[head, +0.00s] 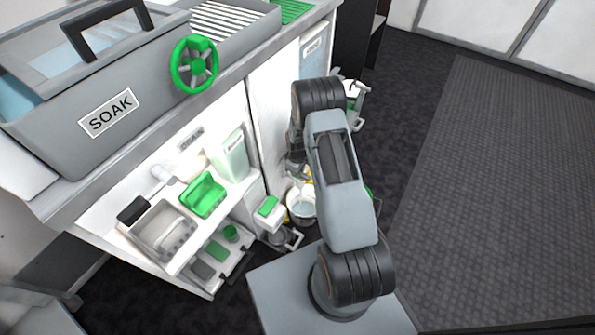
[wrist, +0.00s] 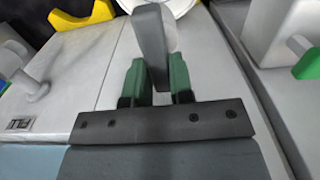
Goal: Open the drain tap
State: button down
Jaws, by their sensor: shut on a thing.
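In the wrist view my gripper (wrist: 157,78) has green fingertips, shut on a grey lever (wrist: 150,40) that stands up between them. The lever looks like the tap's handle, but the tap's body cannot be made out. A white round rim (wrist: 182,6) shows just behind the lever's top. In the head view my arm hides the gripper and the lever. The grey tank marked SOAK (head: 65,135) stands on the counter at the left, with a green handwheel (head: 194,64) on its front edge.
Below the counter are shelves with a grey bin (head: 160,232), a green tray (head: 203,194) and a white container (head: 232,155). A white bucket (head: 302,205) stands on the floor close to my arm. A yellow piece (wrist: 85,14) is at upper left. Floor at right is clear.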

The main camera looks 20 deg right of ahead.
jog(key=shift+s, duration=0.15)
jog(key=c, duration=1)
grip_release()
notch_tip(320, 180, up, 14)
jog(key=p, duration=0.4)
jog(key=shift+p, duration=0.3)
jog(key=shift+f, duration=0.1)
